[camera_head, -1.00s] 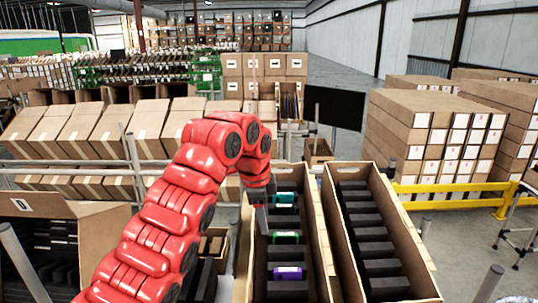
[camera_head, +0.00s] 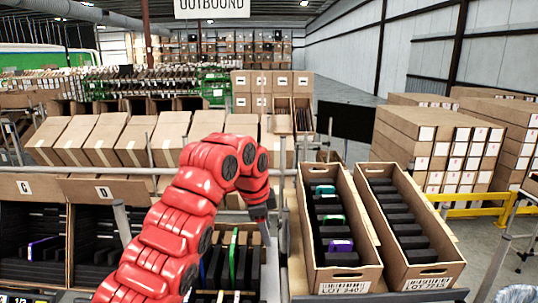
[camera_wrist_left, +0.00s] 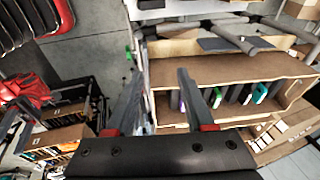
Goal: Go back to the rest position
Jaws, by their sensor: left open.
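My left gripper (camera_head: 263,214) hangs at the end of the red arm, just left of the left open carton (camera_head: 342,280) in the head view. In the left wrist view the two fingers (camera_wrist_left: 160,76) stand apart with nothing between them. The left carton is tilted and holds black dividers with a teal item (camera_head: 325,190), a green item (camera_head: 333,219) and a purple item (camera_head: 340,245). The right carton (camera_head: 432,274) shows only black slots. My right gripper is not in view.
Lower bins marked C and D (camera_head: 103,189) stand at the left, below a grey rail (camera_head: 80,170). A row of closed brown cartons (camera_head: 120,138) is behind the arm. A dark screen (camera_head: 346,121) stands behind the open cartons. Stacked boxes (camera_head: 420,140) and a yellow rail (camera_head: 470,203) are at right.

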